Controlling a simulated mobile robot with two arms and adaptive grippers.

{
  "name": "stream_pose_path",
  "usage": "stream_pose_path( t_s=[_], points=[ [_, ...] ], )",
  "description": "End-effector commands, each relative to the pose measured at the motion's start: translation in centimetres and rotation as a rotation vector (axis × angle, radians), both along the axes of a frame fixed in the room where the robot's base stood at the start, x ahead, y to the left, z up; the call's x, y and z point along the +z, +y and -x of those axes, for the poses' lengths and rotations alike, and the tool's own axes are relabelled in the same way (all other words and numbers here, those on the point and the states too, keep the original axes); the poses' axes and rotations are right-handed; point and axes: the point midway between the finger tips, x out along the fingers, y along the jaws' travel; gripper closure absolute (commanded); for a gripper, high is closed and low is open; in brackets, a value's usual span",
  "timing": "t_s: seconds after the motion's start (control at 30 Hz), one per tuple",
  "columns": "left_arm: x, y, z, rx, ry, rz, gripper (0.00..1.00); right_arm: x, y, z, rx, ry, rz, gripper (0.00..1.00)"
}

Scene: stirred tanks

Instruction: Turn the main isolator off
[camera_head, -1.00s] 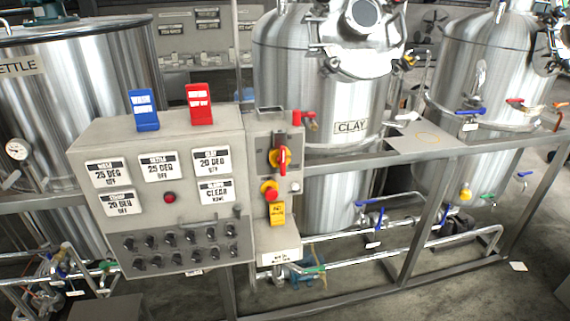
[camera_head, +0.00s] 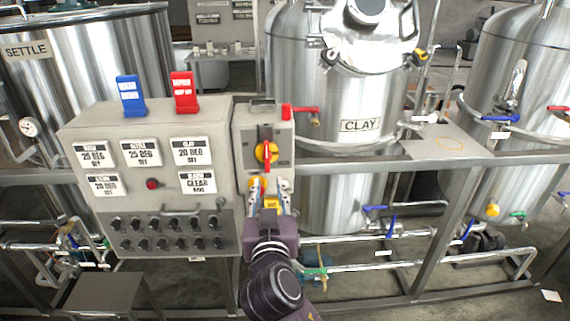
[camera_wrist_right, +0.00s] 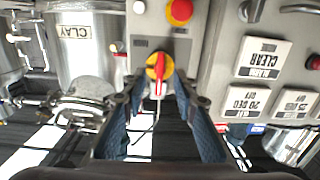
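The main isolator is a red handle on a round yellow plate (camera_head: 266,153) on the narrow grey box right of the control panel. Its handle stands upright. It also shows in the right wrist view (camera_wrist_right: 158,67), which is turned over. My right gripper (camera_head: 270,184) is open and empty, just below the isolator in the head view. In the wrist view its two blue-padded fingers (camera_wrist_right: 158,90) stand apart on either side of the handle's lower part in that picture. I cannot tell how much depth separates them. My left gripper is not in view.
A red and yellow stop button (camera_wrist_right: 180,11) sits on the same box, partly hidden by my gripper in the head view. The control panel (camera_head: 150,205) with labels and knobs is to the left. The CLAY tank (camera_head: 330,110) and frame rails (camera_head: 400,163) stand behind and right.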

Motion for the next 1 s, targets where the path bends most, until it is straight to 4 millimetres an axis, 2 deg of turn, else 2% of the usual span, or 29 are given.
stream_pose_path(
  t_s=[0.03, 0.13, 0.6, 0.8, 1.0],
  points=[
    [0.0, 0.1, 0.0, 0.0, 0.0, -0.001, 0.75, 1.1, 0.0, 0.2, -0.003, -0.019, -0.013, 0.73],
    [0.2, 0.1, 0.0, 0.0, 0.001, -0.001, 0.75, 2.0, -0.1, 0.0, -0.008, -0.032, -0.02, 0.73],
    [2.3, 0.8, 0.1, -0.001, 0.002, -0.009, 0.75, 1.9, -0.1, -6.4, -0.007, -0.03, -0.018, 0.73],
    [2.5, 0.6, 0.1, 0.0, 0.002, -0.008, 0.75, 1.8, -0.1, -7.4, -0.007, -0.029, -0.02, 0.73],
    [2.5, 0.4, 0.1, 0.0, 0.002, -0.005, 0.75, 1.7, -0.1, -7.4, -0.006, -0.029, -0.02, 0.73]
  ],
)
